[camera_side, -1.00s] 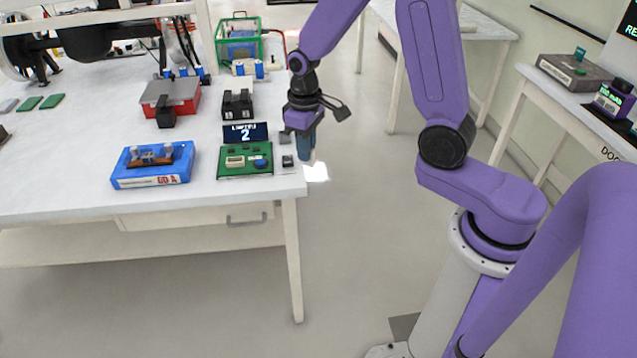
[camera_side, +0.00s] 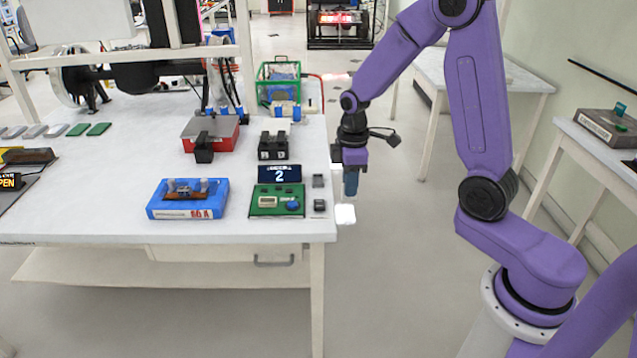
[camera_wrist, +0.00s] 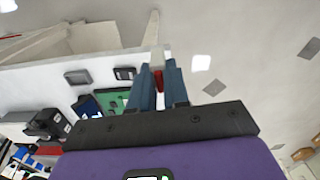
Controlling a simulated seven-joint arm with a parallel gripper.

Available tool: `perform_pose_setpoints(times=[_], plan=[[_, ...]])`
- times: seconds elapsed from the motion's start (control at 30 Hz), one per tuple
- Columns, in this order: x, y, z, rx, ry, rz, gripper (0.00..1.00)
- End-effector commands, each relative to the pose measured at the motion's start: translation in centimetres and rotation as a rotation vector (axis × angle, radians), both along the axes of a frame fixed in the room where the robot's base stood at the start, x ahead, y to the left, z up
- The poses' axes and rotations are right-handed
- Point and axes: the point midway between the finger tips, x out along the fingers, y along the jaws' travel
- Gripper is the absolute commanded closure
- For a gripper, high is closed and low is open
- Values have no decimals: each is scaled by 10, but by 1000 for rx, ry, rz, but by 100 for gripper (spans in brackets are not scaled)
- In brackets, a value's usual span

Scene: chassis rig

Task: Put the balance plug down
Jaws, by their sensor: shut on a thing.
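My gripper (camera_side: 350,185) hangs just off the right edge of the white table (camera_side: 110,205), fingers pointing down, with the floor behind it in the side view. In the wrist view its blue fingers (camera_wrist: 158,88) are shut on a small piece with red and pale grey showing, which I take as the balance plug (camera_wrist: 158,76). The plug is mostly hidden by the fingers and cannot be made out in the side view. Two small dark square pieces, a rear one (camera_side: 318,181) and a front one (camera_side: 319,205), lie near the table's right edge, left of my gripper.
A green board (camera_side: 277,208) with a display reading 2 (camera_side: 280,174) stands left of the squares. A blue box (camera_side: 187,211), a black block (camera_side: 273,146) and a red-grey box (camera_side: 211,131) are farther left or back. Bare tabletop lies between the blue box and green board.

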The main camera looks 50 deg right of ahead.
Motion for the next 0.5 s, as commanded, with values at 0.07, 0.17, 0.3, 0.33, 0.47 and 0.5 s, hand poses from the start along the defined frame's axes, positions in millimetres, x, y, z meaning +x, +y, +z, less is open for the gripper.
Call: perform_pose_setpoints(times=[0.07, 0.17, 0.3, 0.33, 0.47, 0.5], plan=[[5, -5, 3, 0, 0, 112, 100], [11, -11, 8, 0, 0, 262, 100], [19, -20, 13, 0, 1, 472, 100], [20, -22, 15, 0, 0, 517, 100], [27, -30, 21, 0, -2, 711, 100], [29, -32, 23, 0, 0, 771, 100]])
